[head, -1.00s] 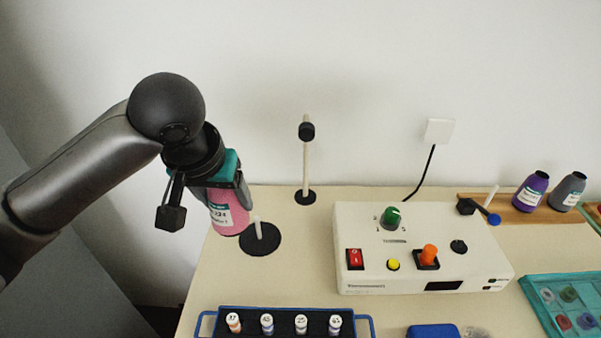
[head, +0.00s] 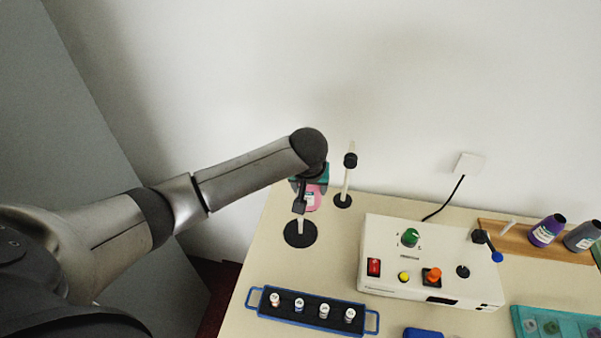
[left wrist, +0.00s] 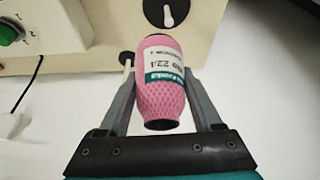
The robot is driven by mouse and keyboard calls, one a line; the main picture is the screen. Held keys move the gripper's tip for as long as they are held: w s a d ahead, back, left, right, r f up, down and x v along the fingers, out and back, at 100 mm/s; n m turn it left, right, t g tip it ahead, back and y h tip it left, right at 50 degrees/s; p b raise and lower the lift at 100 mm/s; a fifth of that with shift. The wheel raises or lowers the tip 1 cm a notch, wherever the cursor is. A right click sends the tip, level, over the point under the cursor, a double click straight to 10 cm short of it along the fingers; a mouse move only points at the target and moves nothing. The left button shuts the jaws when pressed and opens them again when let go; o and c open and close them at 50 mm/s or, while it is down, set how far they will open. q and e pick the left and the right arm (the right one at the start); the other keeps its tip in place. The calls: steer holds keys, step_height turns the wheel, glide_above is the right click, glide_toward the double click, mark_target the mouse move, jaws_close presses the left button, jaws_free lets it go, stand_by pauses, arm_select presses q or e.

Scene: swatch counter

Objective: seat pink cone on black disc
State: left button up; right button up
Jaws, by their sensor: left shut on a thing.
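A pink cone (head: 314,201) with a white and teal label is held in my left gripper (head: 308,192). In the left wrist view the cone (left wrist: 160,105) lies between the two fingers, which are shut on it. The black disc (head: 296,241) lies flat on the counter with a short pale peg standing at its middle. The cone is beyond the disc in the head view, apart from the peg. The disc also shows at the top of the left wrist view (left wrist: 153,14). Part of the cone is hidden by my gripper. My right gripper is not in view.
A thin post (head: 346,182) on a small black base stands close right of my gripper. A white control box (head: 430,262) is further right. A blue tray (head: 313,310) with several small vials is in front.

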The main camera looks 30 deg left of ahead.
mark_target(301, 219)
arm_select(q)
steer(key=shift+s+a+f+p, duration=0.25)
steer(key=shift+s+a+p, duration=0.1)
steer(key=shift+a+p, duration=0.45)
steer(key=shift+s+f, duration=0.1)
steer(key=shift+f, duration=0.1)
steer(key=shift+a+f, duration=0.1)
steer(key=shift+f, duration=0.15)
steer(key=shift+f+b, duration=1.85)
steer(key=shift+b, duration=0.4)
steer(key=shift+f+b, duration=2.1)
steer(key=shift+f, duration=1.8)
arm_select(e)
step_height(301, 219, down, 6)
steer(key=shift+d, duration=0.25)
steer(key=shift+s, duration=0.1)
arm_select(q)
steer(key=o, duration=1.5)
steer(key=shift+o, duration=0.2)
